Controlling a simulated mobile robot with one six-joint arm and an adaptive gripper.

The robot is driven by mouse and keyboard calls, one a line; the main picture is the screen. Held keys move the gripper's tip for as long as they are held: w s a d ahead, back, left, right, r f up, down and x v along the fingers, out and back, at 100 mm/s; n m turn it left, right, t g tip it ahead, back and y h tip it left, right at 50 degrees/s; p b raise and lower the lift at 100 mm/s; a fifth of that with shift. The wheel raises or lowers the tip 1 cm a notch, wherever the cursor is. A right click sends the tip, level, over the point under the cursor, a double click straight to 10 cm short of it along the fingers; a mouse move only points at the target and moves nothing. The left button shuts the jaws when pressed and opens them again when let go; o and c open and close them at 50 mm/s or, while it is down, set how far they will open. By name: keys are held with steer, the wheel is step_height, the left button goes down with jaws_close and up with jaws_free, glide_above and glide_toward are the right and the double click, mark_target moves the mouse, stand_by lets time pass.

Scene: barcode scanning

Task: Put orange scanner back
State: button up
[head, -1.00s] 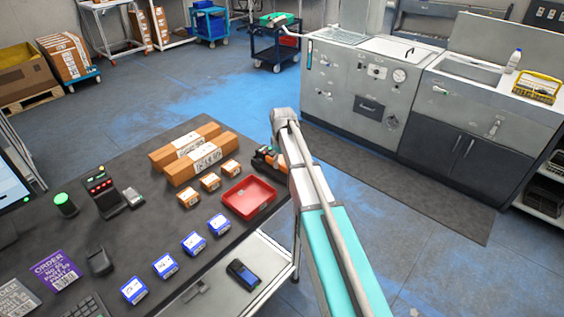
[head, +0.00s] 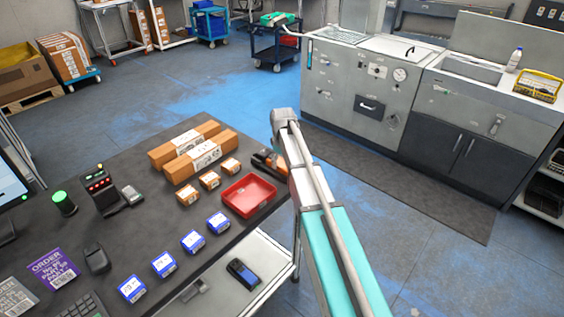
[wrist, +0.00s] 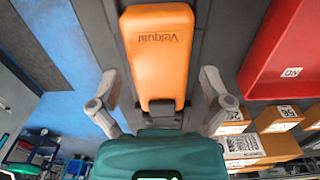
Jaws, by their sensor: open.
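The orange scanner (wrist: 160,50), with dark lettering on its face and a black end, lies in the middle of the wrist view. In the head view a small orange and black part of it (head: 267,159) shows at the table's far right edge, beside the red tray, partly hidden by my arm. My gripper (wrist: 160,78) is open, with one grey finger on each side of the scanner and visible gaps between. Whether the scanner sits in a holder or flat on the table I cannot tell. My gripper's fingers are hidden in the head view.
The red tray (head: 227,201) stands just beside the scanner. Small brown boxes (head: 209,180), long cartons (head: 186,162) and several blue-and-white boxes (head: 193,241) are on the dark table. A dark handheld device (head: 243,272) lies on the lower shelf. Open floor lies beyond the table edge.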

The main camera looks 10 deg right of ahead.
mark_target(282, 163)
steer(key=shift+r, duration=0.15)
step_height(282, 163, up, 13)
steer(key=p, duration=1.3)
stand_by(0.3)
steer(key=shift+s, duration=0.1)
stand_by(0.6)
steer(key=s+a+m, duration=0.2)
steer(key=s+m, duration=0.5)
steer(key=s, duration=1.9)
steer(key=shift+s, duration=0.2)
step_height(282, 163, down, 3)
steer(key=b, duration=0.3)
steer(key=shift+f, duration=0.2)
